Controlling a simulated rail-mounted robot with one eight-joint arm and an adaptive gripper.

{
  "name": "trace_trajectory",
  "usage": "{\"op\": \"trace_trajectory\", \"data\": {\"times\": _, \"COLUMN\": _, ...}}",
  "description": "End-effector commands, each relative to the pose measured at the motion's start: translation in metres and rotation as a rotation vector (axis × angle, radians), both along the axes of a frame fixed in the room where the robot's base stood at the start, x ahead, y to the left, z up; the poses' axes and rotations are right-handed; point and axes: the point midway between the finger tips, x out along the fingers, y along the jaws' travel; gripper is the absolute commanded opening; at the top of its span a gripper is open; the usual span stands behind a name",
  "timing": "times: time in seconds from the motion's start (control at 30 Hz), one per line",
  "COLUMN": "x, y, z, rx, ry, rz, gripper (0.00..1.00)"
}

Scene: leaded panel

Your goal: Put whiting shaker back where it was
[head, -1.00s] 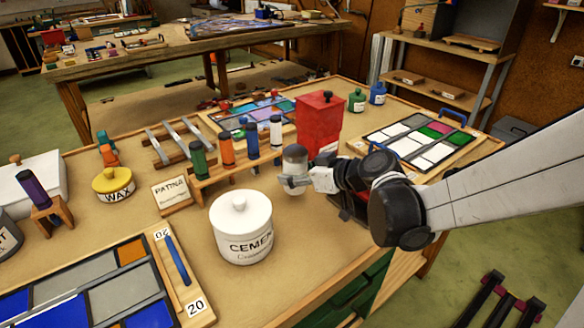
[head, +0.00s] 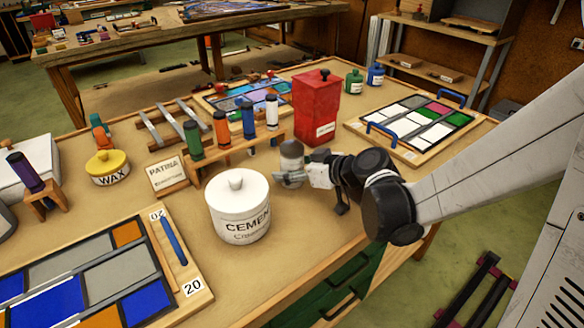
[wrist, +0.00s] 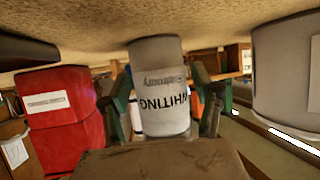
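The whiting shaker (head: 291,163) is a pale grey cylinder with a domed grey top. It is between the cement jar and the red box, at the front of the workbench. My gripper (head: 291,181) is shut on its lower part, from the right. In the wrist view the shaker (wrist: 160,85) shows with WHITING lettering, upside down in the picture, between the two fingers of the gripper (wrist: 160,100). Its base is near the bench top; I cannot tell whether it touches.
A white cement jar (head: 239,210) stands close on the left, a tall red box (head: 316,107) behind. A wooden rack (head: 232,148) holds coloured bottles at the back left. A framed glass panel (head: 410,128) lies to the right. Bare bench surrounds the shaker.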

Motion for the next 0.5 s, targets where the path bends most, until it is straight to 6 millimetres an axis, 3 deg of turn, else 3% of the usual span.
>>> {"op": "trace_trajectory", "data": {"times": 0.37, "x": -0.001, "y": -0.001, "z": 0.006, "rx": 0.0, "ry": 0.0, "rz": 0.0, "gripper": 0.62}}
{"op": "trace_trajectory", "data": {"times": 0.5, "x": -0.014, "y": -0.016, "z": 0.015, "rx": 0.0, "ry": 0.0, "rz": -0.003, "gripper": 0.62}}
